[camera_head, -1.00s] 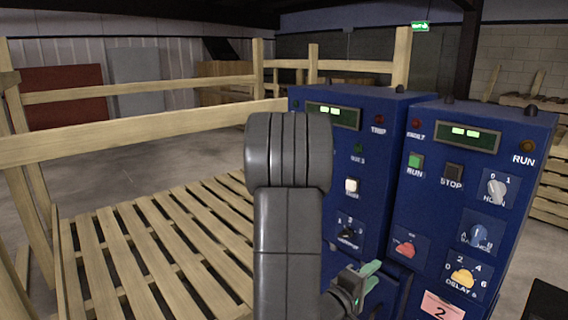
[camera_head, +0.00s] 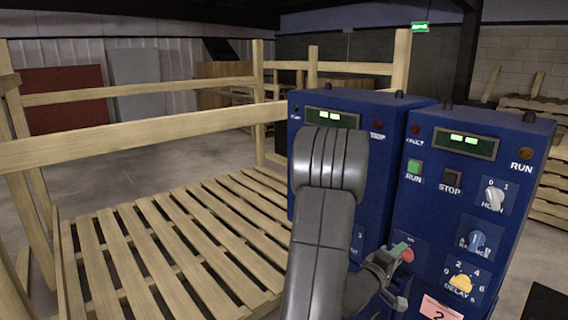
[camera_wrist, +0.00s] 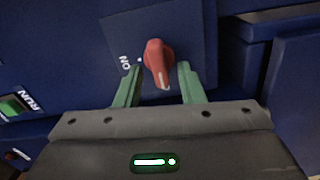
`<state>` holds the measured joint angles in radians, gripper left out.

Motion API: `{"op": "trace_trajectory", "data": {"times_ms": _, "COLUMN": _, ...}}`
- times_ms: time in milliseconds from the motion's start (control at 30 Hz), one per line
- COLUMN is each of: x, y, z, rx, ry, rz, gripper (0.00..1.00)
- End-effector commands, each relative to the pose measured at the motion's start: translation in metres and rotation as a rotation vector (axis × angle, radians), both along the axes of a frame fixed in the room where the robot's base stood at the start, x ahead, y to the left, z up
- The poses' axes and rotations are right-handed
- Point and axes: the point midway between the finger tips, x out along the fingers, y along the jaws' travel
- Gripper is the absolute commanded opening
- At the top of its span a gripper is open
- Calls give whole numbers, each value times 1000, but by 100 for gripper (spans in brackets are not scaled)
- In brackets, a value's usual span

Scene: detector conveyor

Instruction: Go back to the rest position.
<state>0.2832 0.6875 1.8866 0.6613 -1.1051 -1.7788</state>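My gripper (camera_wrist: 160,68) is open in the wrist view, with its two green fingers on either side of a red knob (camera_wrist: 157,58). Gaps show between the fingers and the knob. The knob sits on a blue panel with an ON label to its left, and its white line points down in the picture. In the head view my gripper (camera_head: 393,262) is at the front of the right blue control box (camera_head: 450,190), and the red knob (camera_head: 407,255) shows beside it. My arm hides much of the left blue control box (camera_head: 395,110).
The right box also has a green RUN button (camera_head: 414,167), a dark STOP button (camera_head: 452,177), a white HORN knob (camera_head: 495,196), a blue knob (camera_head: 476,240) and a yellow DELAY knob (camera_head: 462,282). Wooden pallet slats (camera_head: 160,250) and a railing (camera_head: 130,135) lie to the left.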

Motion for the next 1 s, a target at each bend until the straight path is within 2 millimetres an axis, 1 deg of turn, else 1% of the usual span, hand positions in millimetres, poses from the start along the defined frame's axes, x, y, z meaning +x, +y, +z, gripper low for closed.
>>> {"op": "trace_trajectory", "data": {"times_ms": 600, "x": -2, "y": -1, "z": 5, "rx": 349, "ry": -410, "rz": 0, "gripper": 35}}
{"op": "trace_trajectory", "data": {"times_ms": 800, "x": -3, "y": -2, "z": 7, "rx": 409, "ry": -481, "rz": 0, "gripper": 35}}
{"op": "trace_trajectory", "data": {"times_ms": 1000, "x": -3, "y": -2, "z": 7, "rx": 426, "ry": -500, "rz": 0, "gripper": 35}}
